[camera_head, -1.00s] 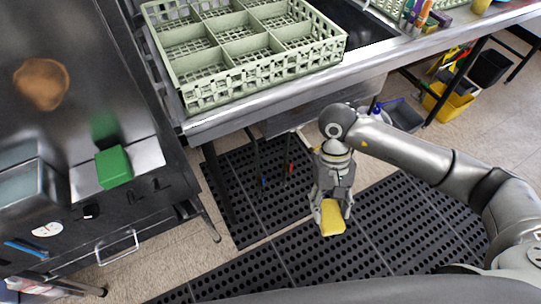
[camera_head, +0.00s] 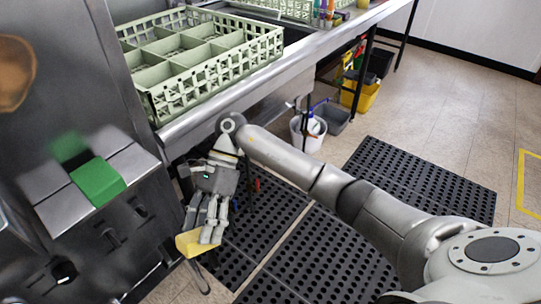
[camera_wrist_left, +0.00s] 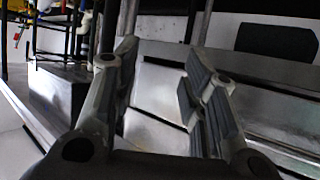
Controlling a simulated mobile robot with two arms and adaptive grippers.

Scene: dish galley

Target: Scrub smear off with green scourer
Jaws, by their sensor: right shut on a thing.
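In the head view, the green scourer (camera_head: 98,182) lies on a small metal ledge (camera_head: 50,212) at the left, on the front of a steel machine. Its green reflection shows on the steel behind it. A brown smear (camera_head: 14,75) is on the steel surface at the upper left, cut by the picture edge. My right gripper (camera_head: 200,240) is shut on a yellow sponge-like block (camera_head: 188,245), held low, right of and below the ledge. My left gripper shows only in the left wrist view (camera_wrist_left: 160,100), fingers apart, with nothing visible between them.
A pale green dish rack (camera_head: 205,55) sits on the steel counter (camera_head: 260,80). A white bucket (camera_head: 308,132) and a yellow bucket (camera_head: 362,95) stand under it. Black perforated mats (camera_head: 420,175) cover the floor. Open tiled floor lies at the right.

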